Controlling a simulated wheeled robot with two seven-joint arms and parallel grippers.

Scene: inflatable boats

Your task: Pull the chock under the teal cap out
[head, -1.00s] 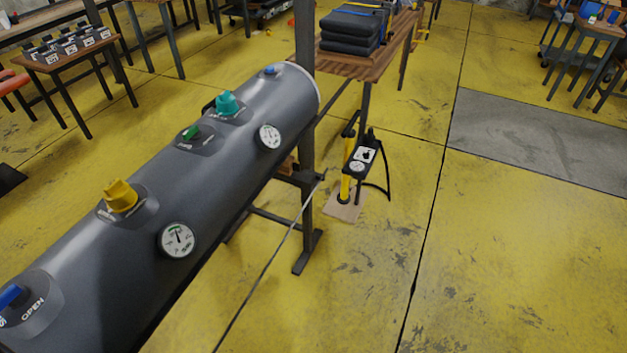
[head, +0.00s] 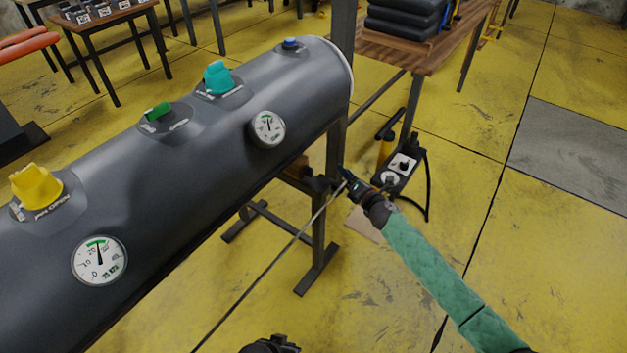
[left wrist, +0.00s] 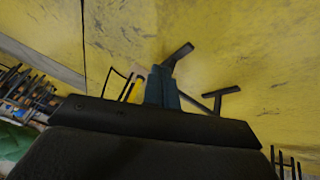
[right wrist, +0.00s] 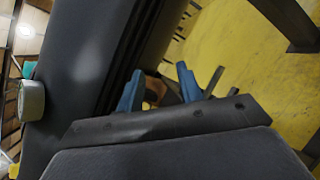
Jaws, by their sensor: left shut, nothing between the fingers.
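The teal cap (head: 218,78) sits on top of the dark grey tube (head: 200,125), toward its far end. A brown wooden chock (head: 297,167) shows partly beneath that end, at the stand; the tube hides much of it. My right gripper (head: 346,178) is beside the stand post, to the right of the chock. In the right wrist view its blue fingers (right wrist: 158,88) are apart, with the brown chock (right wrist: 154,92) showing beyond the gap. My left gripper (left wrist: 162,86) has its fingers together and empty; in the head view only a dark part of that arm shows at the bottom edge.
A dark metal stand (head: 318,240) with a post rises beside the tube. A black and yellow pump (head: 398,165) stands close to my right gripper. A wooden table (head: 430,50) with folded dark boats is behind. The yellow floor at right is open.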

